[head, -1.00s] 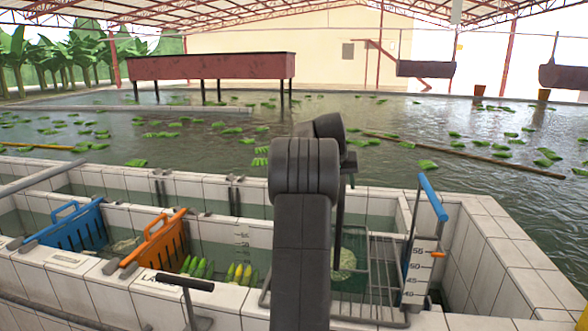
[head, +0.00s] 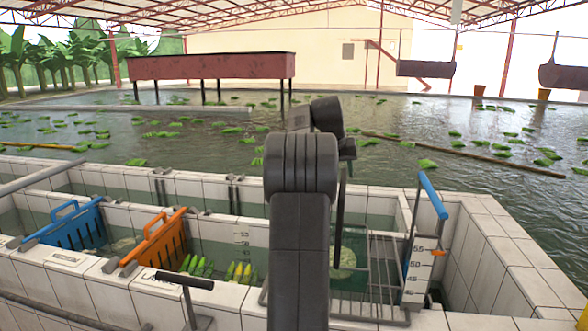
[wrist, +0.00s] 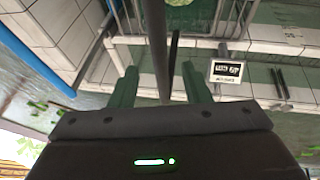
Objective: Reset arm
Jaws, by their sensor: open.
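My gripper (wrist: 158,76) shows in the wrist view with its two dark green fingers apart. A thin grey rod (wrist: 157,40) passes between the fingers in that picture; I cannot tell whether it touches them, and nothing is clearly held. A dark upright rod (head: 338,225) shows just right of my arm, above the wire rack (head: 385,265).
A tiled tank wall (head: 495,260) surrounds the water. Green and yellow fruit (head: 240,272) lie near my arm. Open water lies beyond.

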